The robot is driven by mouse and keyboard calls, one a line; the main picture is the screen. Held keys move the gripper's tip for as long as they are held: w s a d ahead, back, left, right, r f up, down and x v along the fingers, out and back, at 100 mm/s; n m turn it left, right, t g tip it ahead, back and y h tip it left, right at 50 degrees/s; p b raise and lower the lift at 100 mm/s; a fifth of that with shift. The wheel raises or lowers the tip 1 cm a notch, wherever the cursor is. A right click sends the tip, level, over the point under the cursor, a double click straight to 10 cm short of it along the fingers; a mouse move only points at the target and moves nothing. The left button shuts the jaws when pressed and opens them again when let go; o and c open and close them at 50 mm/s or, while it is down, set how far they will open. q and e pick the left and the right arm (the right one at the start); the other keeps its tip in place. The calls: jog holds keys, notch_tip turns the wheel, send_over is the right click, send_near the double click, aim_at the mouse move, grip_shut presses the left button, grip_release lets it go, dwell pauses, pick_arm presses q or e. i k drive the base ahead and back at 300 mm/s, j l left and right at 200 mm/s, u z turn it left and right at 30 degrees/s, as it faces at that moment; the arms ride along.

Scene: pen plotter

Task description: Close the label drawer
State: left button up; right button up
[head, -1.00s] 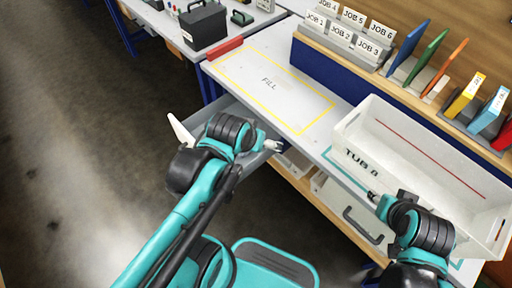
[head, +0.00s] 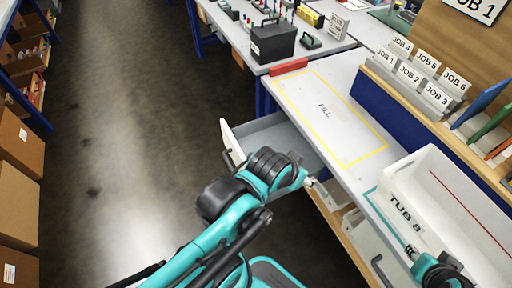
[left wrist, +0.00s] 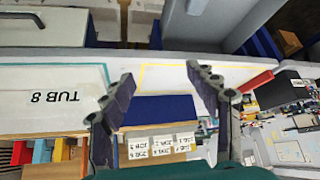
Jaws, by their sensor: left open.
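The label drawer (head: 285,136) stands pulled out from under the bench in the head view, its white front panel (head: 232,143) facing left into the aisle. Its grey inside shows, partly covered by my left arm. My left gripper (head: 313,183) is near the bench's front edge, to the right of the drawer's front panel. In the left wrist view my left gripper (left wrist: 160,78) has its fingers wide apart, with nothing between them. A grey drawer part shows at the top there (left wrist: 215,20). My right gripper (head: 408,250) is beside the tub; its opening is too small to tell.
The bench top with the yellow FILL outline (head: 347,163) is bare. The white TUB 8 (head: 412,232) stands at the right. JOB label cards (head: 410,75) stand behind. A red block (head: 289,66) lies at the bench's far end. The aisle floor (head: 130,170) is open.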

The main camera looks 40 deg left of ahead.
aim_at(276, 130)
jog(key=u, duration=1.65)
jog(key=i+j, duration=0.1)
jog(key=j, duration=0.35)
jog(key=i+j+z, duration=0.1)
jog(key=j, duration=0.35)
